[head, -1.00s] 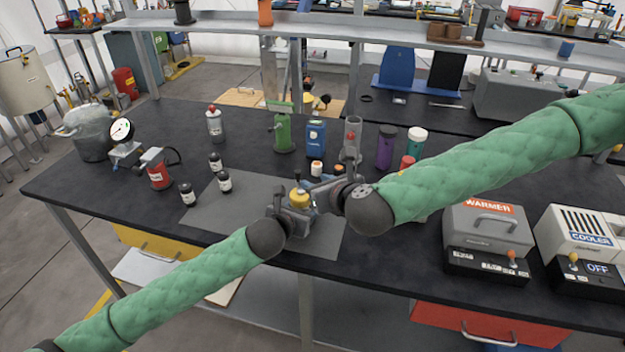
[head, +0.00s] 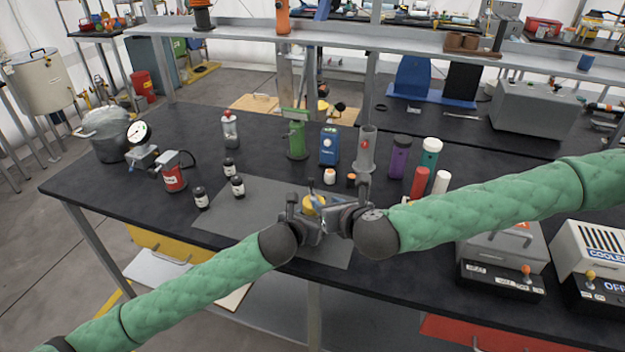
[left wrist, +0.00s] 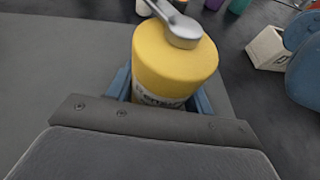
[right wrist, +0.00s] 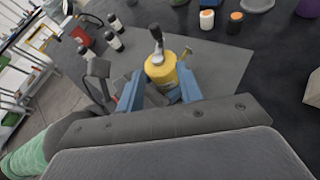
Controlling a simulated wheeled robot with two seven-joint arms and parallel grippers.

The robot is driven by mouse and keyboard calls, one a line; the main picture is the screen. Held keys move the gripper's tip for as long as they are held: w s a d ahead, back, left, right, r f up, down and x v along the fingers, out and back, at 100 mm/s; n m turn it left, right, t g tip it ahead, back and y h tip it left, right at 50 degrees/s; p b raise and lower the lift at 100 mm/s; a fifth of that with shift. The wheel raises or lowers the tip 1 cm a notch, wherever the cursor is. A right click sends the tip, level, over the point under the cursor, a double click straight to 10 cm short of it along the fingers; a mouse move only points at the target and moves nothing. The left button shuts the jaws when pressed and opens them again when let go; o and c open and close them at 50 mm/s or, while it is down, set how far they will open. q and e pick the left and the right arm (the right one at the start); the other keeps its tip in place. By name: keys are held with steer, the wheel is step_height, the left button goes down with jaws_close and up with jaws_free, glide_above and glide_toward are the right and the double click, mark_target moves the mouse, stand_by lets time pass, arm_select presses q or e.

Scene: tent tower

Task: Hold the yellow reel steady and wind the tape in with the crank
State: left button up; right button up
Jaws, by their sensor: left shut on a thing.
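The yellow reel (head: 314,205) stands upright on the grey mat, near the table's front edge. Its silver crank arm (left wrist: 180,25) lies across the top, and a dark upright knob (right wrist: 156,33) rises from it. My left gripper (head: 303,226) is shut on the reel, with blue pads on both sides of it in the left wrist view. My right gripper (right wrist: 160,92) has its blue fingers apart. It is just to the right of the reel and holds nothing that I can see.
Behind the reel are a white-and-orange jar (head: 329,176), a blue box (head: 329,147) and a green stand (head: 296,140).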

steer(key=w+a+r+n+y, duration=0.1)
steer(key=w+r+n+y, duration=0.4)
steer(key=r, duration=0.4)
steer(key=w+a+r+n+y, duration=0.25)
steer(key=w+r+y, duration=0.35)
steer(key=r, duration=0.4)
steer(key=n+g+h, duration=0.6)
steer(key=g+h, duration=0.2)
steer(key=g, duration=0.3)
glide_toward(313, 178)
steer(key=x, duration=1)
steer(key=shift+a+f, duration=0.15)
steer(key=shift+c, duration=0.3)
jaws_close()
